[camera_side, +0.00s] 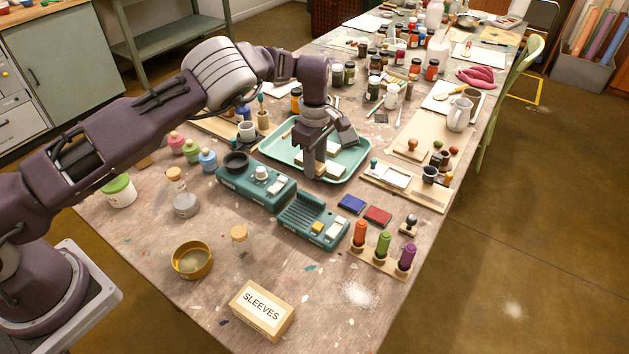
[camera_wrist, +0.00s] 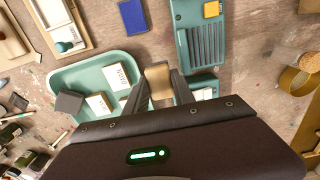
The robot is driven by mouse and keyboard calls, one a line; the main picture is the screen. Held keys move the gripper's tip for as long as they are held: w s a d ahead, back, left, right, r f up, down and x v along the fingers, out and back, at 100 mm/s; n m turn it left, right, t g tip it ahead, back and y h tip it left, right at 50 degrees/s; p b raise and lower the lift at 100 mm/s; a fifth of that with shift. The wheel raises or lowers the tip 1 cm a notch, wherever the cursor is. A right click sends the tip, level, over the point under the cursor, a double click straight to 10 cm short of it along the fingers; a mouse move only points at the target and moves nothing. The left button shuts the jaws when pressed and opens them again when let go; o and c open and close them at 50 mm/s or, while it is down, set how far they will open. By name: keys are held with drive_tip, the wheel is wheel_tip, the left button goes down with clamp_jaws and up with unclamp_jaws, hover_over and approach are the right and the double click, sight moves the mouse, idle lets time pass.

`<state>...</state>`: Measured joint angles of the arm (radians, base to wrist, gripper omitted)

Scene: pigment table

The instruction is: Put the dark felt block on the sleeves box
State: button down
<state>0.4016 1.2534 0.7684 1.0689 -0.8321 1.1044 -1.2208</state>
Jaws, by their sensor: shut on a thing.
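My gripper (camera_wrist: 160,88) is over the teal tray (camera_wrist: 62,78), its fingers closed on a tan-brown block (camera_wrist: 158,78). In the side view my gripper (camera_side: 316,172) points down into the tray (camera_side: 358,171), and its fingers hide most of the held block. A dark grey block (camera_wrist: 69,102) sits apart from the fingers at the left of the tray in the wrist view. The sleeves box (camera_side: 263,310), a tan carton with a white label reading SLEEVES, stands at the table's near edge. Its top is bare.
Pale blocks with printed labels (camera_wrist: 97,104) lie in the tray. Teal devices (camera_side: 268,188), a blue pad (camera_side: 351,204) and a red pad (camera_side: 378,215) lie between tray and box. A brass bowl (camera_side: 192,262), a corked jar (camera_side: 239,235) and upright coloured handles (camera_side: 383,243) stand nearby.

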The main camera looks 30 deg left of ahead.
drive_tip(key=shift+r, duration=0.85)
drive_tip(key=shift+s, duration=0.35)
drive_tip(key=s+d+m, duration=0.2)
drive_tip(key=s+m, duration=0.2)
drive_tip(key=s, duration=0.7)
wheel_tip(320, 180, up, 5)
drive_tip(key=m, duration=1.4)
hover_over(261, 306)
wheel_tip(261, 306, down, 10)
drive_tip(key=shift+r, duration=0.2)
drive_tip(key=shift+f, duration=0.35)
drive_tip(key=c, duration=1.1)
unclamp_jaws()
drive_tip(key=shift+f, duration=0.1)
drive_tip(key=shift+o, duration=0.2)
